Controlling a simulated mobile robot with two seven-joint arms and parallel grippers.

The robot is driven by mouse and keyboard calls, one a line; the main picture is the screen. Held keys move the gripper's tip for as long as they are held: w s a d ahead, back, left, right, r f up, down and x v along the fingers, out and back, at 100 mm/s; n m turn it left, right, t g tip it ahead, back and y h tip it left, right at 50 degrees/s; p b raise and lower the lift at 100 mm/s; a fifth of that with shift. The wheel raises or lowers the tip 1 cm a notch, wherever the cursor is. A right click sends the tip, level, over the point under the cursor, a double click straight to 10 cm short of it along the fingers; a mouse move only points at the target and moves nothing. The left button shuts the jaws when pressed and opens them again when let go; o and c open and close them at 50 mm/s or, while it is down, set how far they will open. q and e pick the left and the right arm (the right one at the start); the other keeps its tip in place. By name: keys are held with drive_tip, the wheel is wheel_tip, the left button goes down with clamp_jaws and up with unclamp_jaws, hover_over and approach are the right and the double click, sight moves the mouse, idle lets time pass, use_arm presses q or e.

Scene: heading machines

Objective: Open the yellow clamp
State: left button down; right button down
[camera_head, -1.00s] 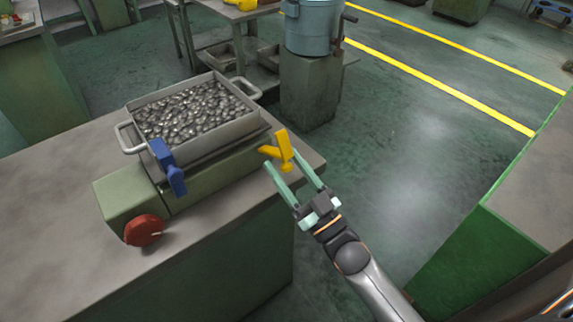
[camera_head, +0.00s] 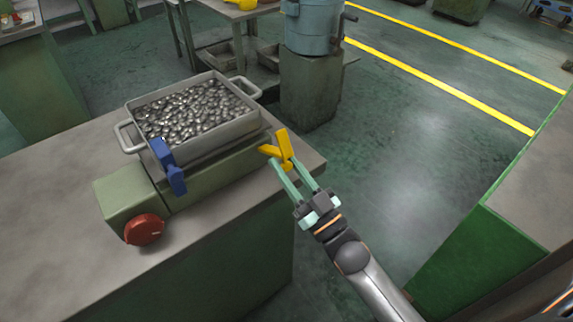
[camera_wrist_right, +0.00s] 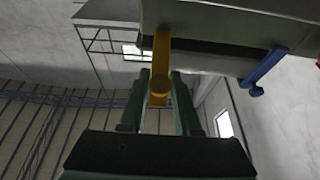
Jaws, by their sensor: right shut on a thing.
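The yellow clamp (camera_head: 283,146) sits at the right end of the green base, with one piece upright and one piece pointing left. My right gripper (camera_head: 288,170) reaches it from the lower right, its two pale green fingers on either side of the clamp's lower part. In the right wrist view, the yellow clamp (camera_wrist_right: 160,75) stands between the two dark fingers (camera_wrist_right: 159,100), and the gripper is shut on it. The fingers hide part of the clamp. My left gripper does not show.
A blue clamp (camera_head: 168,165) is on the base's front, also visible in the wrist view (camera_wrist_right: 264,70). A metal tray (camera_head: 204,145) of shiny pieces sits on the base. A red knob (camera_head: 144,229) is at the front left.

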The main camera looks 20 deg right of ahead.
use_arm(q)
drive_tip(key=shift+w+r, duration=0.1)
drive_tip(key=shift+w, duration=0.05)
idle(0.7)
